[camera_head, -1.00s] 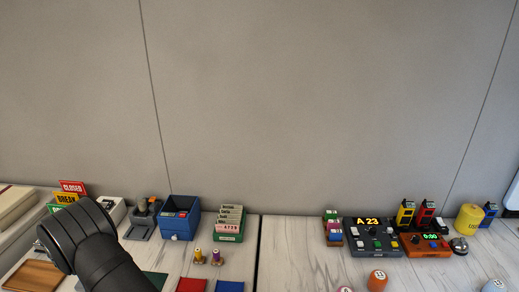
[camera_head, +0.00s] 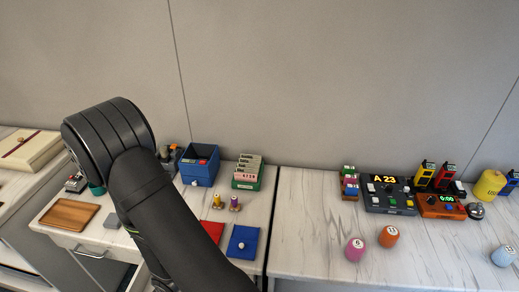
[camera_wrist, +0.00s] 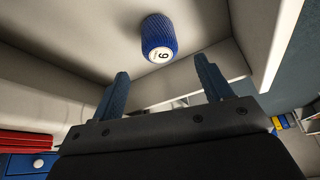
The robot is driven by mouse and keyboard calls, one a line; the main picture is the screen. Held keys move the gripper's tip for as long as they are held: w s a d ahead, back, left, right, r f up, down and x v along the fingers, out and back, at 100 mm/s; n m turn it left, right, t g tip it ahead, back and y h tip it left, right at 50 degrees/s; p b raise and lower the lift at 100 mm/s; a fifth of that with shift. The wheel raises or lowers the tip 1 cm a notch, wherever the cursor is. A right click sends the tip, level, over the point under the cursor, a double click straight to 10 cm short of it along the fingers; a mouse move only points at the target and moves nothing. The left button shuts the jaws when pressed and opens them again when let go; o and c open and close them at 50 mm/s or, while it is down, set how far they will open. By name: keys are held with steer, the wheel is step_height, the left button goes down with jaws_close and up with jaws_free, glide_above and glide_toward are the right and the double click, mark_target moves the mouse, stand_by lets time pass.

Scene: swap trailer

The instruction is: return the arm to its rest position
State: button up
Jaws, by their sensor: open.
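My arm (camera_head: 150,195) rises from the bottom of the head view and bends over the left side of the worktop. The gripper end is not visible there. In the wrist view my gripper (camera_wrist: 162,66) shows two blue fingers spread wide apart, with nothing between them. A blue ribbed barrel with a white numbered end (camera_wrist: 158,37) shows beyond the fingertips, apart from them, on a pale surface.
A blue box (camera_head: 200,166), a green card holder (camera_head: 247,174) and red and blue pads (camera_head: 242,241) are right of my arm. A wooden tray (camera_head: 69,214) lies left. A dark button console (camera_head: 389,194) and numbered pink and orange barrels (camera_head: 389,236) are on the right worktop.

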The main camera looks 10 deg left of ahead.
steer(key=x, duration=1)
steer(key=shift+a+r, duration=0.1)
step_height(320, 180, up, 10)
steer(key=shift+f, duration=0.2)
steer(key=w+a+r+m, duration=0.1)
steer(key=w+a+r, duration=0.1)
steer(key=a, duration=0.1)
steer(key=w+a+r+m+t, duration=0.1)
steer(key=w+a+r, duration=0.1)
steer(key=r, duration=0.1)
steer(key=w+a+r+m, duration=0.1)
steer(key=w+a+r, duration=0.1)
steer(key=a, duration=0.1)
steer(key=shift+w+a+r+m+h, duration=0.25)
steer(key=shift+w+a+m+h, duration=0.05)
steer(key=shift+w+a+m, duration=0.1)
